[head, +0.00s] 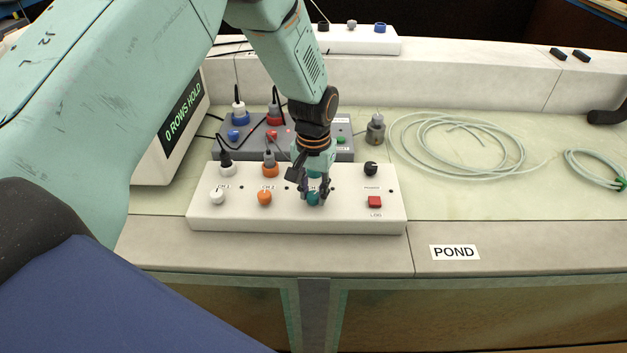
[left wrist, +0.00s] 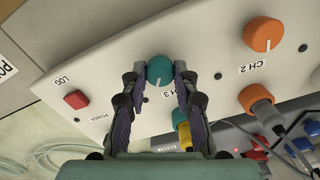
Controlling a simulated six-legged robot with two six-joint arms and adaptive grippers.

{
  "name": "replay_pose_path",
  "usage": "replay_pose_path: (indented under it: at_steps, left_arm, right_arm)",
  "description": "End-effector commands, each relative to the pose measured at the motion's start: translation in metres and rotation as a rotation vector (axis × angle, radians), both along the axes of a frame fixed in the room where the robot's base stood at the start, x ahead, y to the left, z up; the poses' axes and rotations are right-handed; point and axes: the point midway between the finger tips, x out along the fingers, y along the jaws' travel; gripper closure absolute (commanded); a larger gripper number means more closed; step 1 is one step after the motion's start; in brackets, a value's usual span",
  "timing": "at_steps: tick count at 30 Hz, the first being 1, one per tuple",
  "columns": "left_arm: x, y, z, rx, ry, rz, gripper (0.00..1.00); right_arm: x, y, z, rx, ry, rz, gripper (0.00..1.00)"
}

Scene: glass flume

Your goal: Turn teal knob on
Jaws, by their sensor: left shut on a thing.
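The teal knob (left wrist: 159,70) is on the white control box (left wrist: 120,75), beside the CH 3 label, and carries a white pointer line. In the head view the teal knob (head: 313,198) is partly covered by my gripper. My left gripper (head: 313,195) comes down over it from behind. In the left wrist view my left gripper (left wrist: 160,80) has its two fingers on either side of the knob, shut on it. My right gripper is not in view.
A grey box (head: 345,153) with cables stands behind. Coiled tubing (head: 455,140) lies at right.

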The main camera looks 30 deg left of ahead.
Motion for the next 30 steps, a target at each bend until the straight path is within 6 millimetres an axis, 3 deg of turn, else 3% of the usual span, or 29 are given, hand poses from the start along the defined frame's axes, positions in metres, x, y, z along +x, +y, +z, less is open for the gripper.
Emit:
replay_pose_path:
  at_steps: [12,30]
  left_arm:
    - [0.002,0.0,0.003,0.0,-0.004,-0.397,1.0]
    - [0.002,0.0,0.002,0.001,-0.006,-0.847,1.0]
  right_arm:
    - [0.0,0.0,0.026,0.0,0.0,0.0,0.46]
    - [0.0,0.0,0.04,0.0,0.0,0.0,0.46]
